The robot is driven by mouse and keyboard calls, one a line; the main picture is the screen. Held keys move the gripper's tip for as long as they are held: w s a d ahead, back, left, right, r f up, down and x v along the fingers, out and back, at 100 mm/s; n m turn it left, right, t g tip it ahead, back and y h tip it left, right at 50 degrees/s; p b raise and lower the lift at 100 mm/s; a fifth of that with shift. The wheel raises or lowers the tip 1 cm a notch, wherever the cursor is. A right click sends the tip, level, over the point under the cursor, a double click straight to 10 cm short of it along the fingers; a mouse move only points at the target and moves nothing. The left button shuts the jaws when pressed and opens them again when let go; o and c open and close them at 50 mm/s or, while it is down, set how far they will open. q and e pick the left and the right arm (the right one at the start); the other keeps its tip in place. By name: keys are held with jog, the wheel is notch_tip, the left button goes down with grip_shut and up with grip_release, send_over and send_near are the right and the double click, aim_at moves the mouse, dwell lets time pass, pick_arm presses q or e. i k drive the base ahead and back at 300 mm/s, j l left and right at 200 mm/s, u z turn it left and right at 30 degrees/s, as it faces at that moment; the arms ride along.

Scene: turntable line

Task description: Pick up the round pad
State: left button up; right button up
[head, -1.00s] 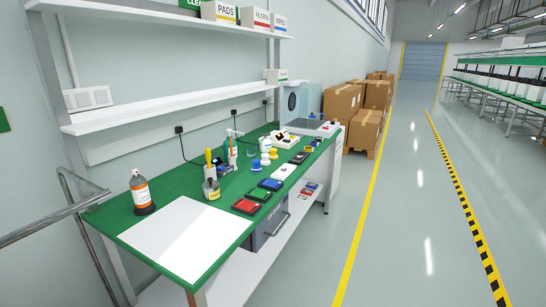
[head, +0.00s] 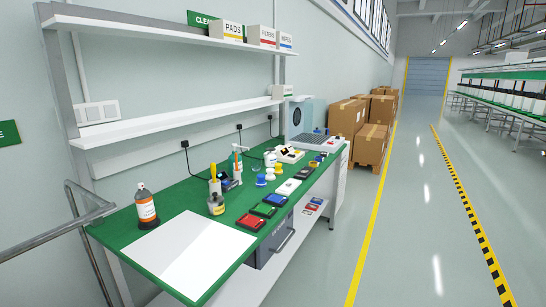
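No round pad can be told for sure in the head view; the small items on the green bench (head: 174,191) are too small to make out. A row of flat pads or cases runs along the front edge: red (head: 251,222), green (head: 263,210), blue (head: 275,199), white (head: 288,187) and a dark one (head: 303,173). Neither of my grippers is in view.
A labelled bottle (head: 147,208) on a dark base and a white sheet (head: 193,254) lie at the near end. Shelves above hold a PADS box (head: 226,32). A metal rail (head: 60,231) is at left. Cartons (head: 346,118) stand beyond; the floor at right is clear.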

aim_at(278, 172)
jog(key=i+l+u, duration=0.35)
jog(key=l, duration=0.25)
jog(key=i+l+u, duration=0.3)
jog(key=l, duration=0.4)
jog(key=i+l+u, duration=0.2)
jog(key=l, duration=0.2)
jog(key=i+l+u, duration=0.15)
jog(key=l, duration=0.25)
jog(key=i+l+u, duration=0.15)
jog(key=l, duration=0.3)
jog(key=l+u, duration=0.2)
jog(key=l, duration=0.2)
jog(key=i, duration=0.05)
